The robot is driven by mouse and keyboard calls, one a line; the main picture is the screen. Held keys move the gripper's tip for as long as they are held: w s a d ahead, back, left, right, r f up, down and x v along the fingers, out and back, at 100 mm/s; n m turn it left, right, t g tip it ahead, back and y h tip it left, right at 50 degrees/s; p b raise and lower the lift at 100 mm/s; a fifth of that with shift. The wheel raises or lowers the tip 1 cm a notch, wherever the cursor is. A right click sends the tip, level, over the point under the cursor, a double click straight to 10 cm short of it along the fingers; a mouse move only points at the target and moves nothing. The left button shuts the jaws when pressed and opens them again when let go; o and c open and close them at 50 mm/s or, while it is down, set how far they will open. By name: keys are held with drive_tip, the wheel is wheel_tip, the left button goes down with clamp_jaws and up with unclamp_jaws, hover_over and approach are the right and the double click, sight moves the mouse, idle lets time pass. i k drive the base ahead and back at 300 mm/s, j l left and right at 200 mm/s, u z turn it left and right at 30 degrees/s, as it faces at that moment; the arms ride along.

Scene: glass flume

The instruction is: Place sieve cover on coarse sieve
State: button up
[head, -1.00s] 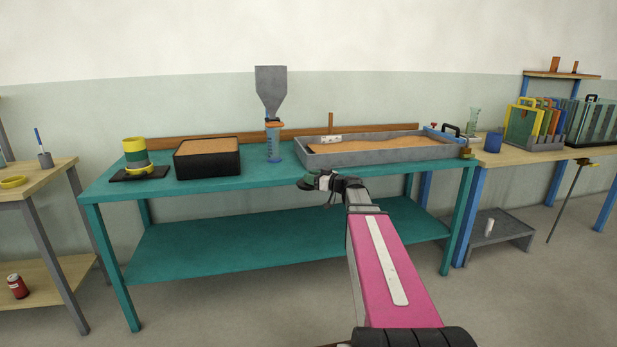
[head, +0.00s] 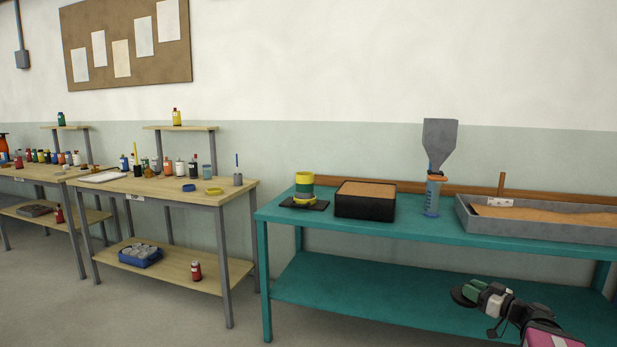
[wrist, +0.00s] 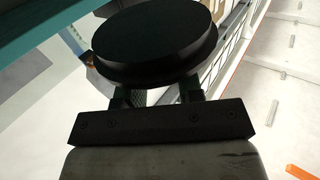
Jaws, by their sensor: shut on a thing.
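My gripper (head: 484,296) is at the lower right of the head view, in front of the teal bench. It is shut on the sieve cover (wrist: 155,42), a dark round disc with a raised rim, which fills the upper middle of the wrist view. The cover also shows as a dark edge in the head view (head: 460,294). The sieve stack (head: 304,188), with yellow and green rings, stands upright on a black plate at the left end of the bench, well apart from my gripper. I cannot tell which ring is the coarse sieve.
A black sand box (head: 365,206) stands right of the stack. Beyond it are a grey funnel (head: 440,143) over a clear cylinder (head: 432,198) and a long grey sand tray (head: 540,228). A wooden table (head: 150,186) with bottles and rings stands left, across a gap.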

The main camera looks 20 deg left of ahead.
sight(305, 179)
drive_tip(key=i+j, duration=0.1)
drive_tip(key=j, duration=1)
drive_tip(key=i+j, duration=0.15)
drive_tip(key=j, duration=0.4)
